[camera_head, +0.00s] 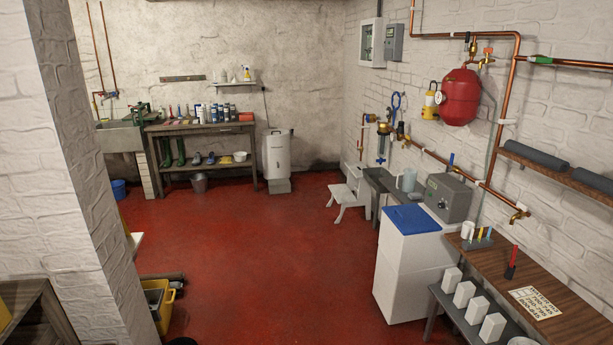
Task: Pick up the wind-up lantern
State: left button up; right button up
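A small yellow and white lantern-like object (431,101) hangs high on the right white brick wall, just left of a round red tank (460,97). It looks like the wind-up lantern, but it is too small here to make out a crank. It appears upright, with a dark handle loop at its top. Neither of my grippers shows in this view.
Below stand a white cabinet with a blue lid (409,219), a grey box (448,197) and a white step stool (350,193). A wooden table (560,285) is at the right. A white pillar (75,180) blocks the left. The red floor (260,250) is clear in the middle.

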aim_at(430, 109)
jog(key=i+z, duration=0.1)
jog(key=i, duration=0.55)
jog(key=i+j, duration=0.15)
jog(key=i, duration=0.55)
jog(key=i+z, duration=0.15)
jog(key=i, duration=0.5)
jog(key=i+j, duration=0.25)
jog(key=i, duration=1.2)
jog(key=i+l+u, duration=0.1)
jog(key=i, duration=0.65)
jog(key=i+l+u, duration=0.1)
jog(key=i, duration=0.7)
